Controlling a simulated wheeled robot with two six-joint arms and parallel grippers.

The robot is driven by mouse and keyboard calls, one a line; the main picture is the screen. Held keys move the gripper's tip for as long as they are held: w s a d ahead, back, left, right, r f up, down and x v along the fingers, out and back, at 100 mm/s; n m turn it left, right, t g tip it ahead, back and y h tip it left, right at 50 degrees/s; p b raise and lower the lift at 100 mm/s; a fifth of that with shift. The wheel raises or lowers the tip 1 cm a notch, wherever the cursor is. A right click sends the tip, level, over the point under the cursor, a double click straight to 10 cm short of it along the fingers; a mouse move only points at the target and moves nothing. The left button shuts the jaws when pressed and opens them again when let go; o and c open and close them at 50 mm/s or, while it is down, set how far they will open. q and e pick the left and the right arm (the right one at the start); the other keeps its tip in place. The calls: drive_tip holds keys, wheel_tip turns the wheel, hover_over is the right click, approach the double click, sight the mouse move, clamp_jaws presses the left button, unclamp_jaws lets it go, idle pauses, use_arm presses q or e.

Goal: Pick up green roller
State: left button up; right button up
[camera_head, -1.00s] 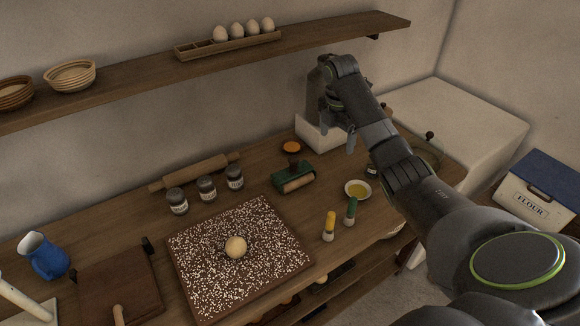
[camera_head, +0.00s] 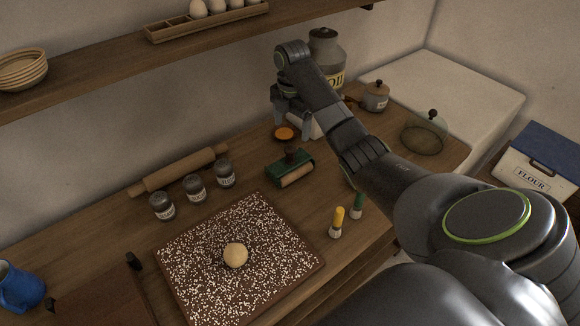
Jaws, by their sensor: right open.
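The green roller (camera_head: 291,168) lies on the wooden counter behind the speckled board. It has a green frame, a pale wooden cylinder along its front and a dark upright grip. My right gripper (camera_head: 292,124) is open and points down, just behind and above the roller in the picture. Nothing shows between its fingers as held, and it appears apart from the roller. My left gripper is out of view.
A small orange-topped thing (camera_head: 284,133) sits just behind the roller, by my fingers. Three jars (camera_head: 195,188) and a rolling pin (camera_head: 178,170) lie left. A yellow-topped bottle (camera_head: 338,222) stands front right. An oil crock (camera_head: 327,58) stands behind my wrist.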

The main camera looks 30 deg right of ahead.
sight(290, 148)
wheel_tip(290, 148, down, 5)
drive_tip(key=b, duration=0.3)
drive_tip(key=shift+w+r+b, duration=0.15)
drive_tip(key=shift+b, duration=0.15)
wheel_tip(290, 148, down, 4)
drive_tip(key=b, duration=0.3)
drive_tip(key=shift+r, duration=0.15)
drive_tip(key=shift+f+b, duration=0.25)
drive_tip(key=shift+b, duration=0.1)
drive_tip(key=shift+f+p, duration=0.3)
drive_tip(key=shift+f, duration=0.2)
drive_tip(key=f, duration=0.4)
drive_tip(key=shift+w+f+p, duration=0.1)
drive_tip(key=shift+w+p, duration=0.15)
drive_tip(key=shift+p, duration=0.15)
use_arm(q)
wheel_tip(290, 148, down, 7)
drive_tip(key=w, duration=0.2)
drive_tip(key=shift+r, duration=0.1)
use_arm(e)
drive_tip(key=shift+c, duration=0.4)
drive_tip(key=c, duration=1)
drive_tip(key=shift+c, duration=0.2)
